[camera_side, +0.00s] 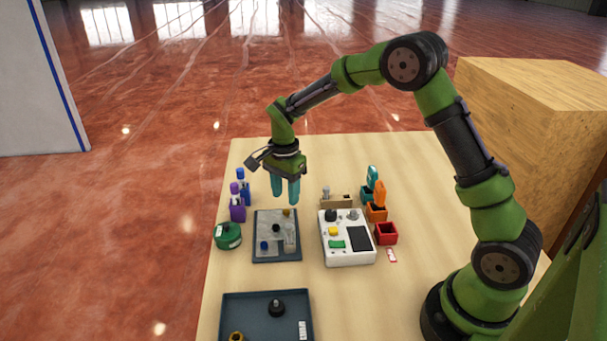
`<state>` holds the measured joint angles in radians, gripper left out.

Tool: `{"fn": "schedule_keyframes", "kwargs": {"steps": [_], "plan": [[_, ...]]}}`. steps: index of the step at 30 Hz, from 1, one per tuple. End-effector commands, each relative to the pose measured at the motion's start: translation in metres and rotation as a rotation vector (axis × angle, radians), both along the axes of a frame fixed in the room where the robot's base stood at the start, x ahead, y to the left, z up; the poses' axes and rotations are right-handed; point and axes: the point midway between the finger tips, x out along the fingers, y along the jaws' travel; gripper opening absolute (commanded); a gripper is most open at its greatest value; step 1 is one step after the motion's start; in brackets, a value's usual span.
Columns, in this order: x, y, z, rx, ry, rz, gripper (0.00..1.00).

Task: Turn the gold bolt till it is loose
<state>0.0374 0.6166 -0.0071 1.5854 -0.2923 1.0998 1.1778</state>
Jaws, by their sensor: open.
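A small gold piece, which looks like the gold bolt (286,212), sits near the far edge of a grey board with a dark rim (256,254). My gripper (285,199) points down with its two teal fingers apart and nothing between them. The fingertips appear just above the gold bolt, at the board's far side. I cannot tell the exact gap between the fingertips and the bolt. The board also holds a blue knob (264,245), a dark knob (276,228) and a pale clear piece (290,240).
A white device (347,257) with buttons stands right of the board. Purple and blue bottles (238,205) and a green container (228,236) stand left. Open orange (376,212) and red (386,234) boxes stand right.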

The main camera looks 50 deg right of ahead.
Motion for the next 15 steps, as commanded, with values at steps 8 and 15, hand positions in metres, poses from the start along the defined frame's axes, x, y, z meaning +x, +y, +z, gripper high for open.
{"fn": "schedule_keyframes", "kwargs": {"steps": [8,15], "plan": [[0.0,0.0,-0.038,0.0,0.0,0.001,0.44],[0.0,0.0,-0.044,0.0,-0.001,0.001,0.44]]}}
